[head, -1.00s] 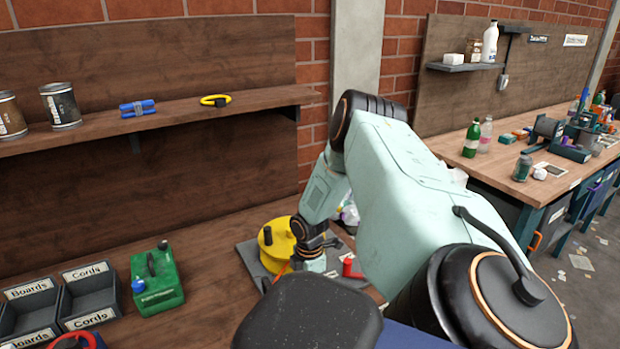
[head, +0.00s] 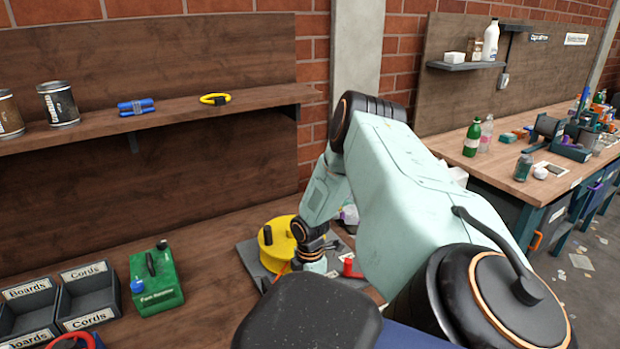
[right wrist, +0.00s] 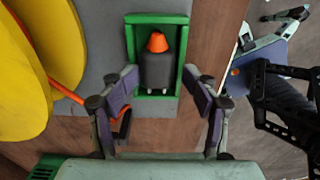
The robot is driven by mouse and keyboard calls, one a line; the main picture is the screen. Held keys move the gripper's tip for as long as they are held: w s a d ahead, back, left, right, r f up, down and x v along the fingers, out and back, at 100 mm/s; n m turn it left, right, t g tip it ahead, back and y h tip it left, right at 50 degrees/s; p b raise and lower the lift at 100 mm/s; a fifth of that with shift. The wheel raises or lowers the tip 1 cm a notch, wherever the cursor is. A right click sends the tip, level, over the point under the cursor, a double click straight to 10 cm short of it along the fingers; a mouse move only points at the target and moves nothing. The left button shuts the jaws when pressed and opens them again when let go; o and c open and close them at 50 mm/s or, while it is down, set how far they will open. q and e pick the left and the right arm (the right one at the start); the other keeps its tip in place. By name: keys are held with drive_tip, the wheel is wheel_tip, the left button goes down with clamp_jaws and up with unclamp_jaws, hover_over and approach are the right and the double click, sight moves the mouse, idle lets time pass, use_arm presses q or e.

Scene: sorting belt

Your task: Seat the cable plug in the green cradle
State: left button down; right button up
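In the right wrist view the green cradle (right wrist: 184,52) is an upright rectangular frame on a grey base plate. The dark grey cable plug (right wrist: 158,72) with an orange collar lies within the frame's outline, with two small light prongs at its lower end. I cannot tell whether it is fully down. My right gripper (right wrist: 162,88) has its purple-padded fingers spread wide, one on each side of the plug's lower end, touching nothing that I can see. In the head view the right gripper (head: 312,266) is beside the yellow reel, and the plug is hidden.
The yellow reel (head: 281,240) stands close left of the right gripper; its orange cable (right wrist: 66,93) runs near the left finger. A red part (head: 350,268) is close right. Bench between canister and base is clear.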

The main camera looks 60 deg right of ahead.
drive_tip(key=shift+w+d, duration=0.15)
drive_tip(key=shift+w, duration=0.05)
drive_tip(key=shift+r, duration=0.4)
wheel_tip(320, 180, up, 2)
drive_tip(key=shift+w+r, duration=0.1)
drive_tip(key=shift+r, duration=2.15)
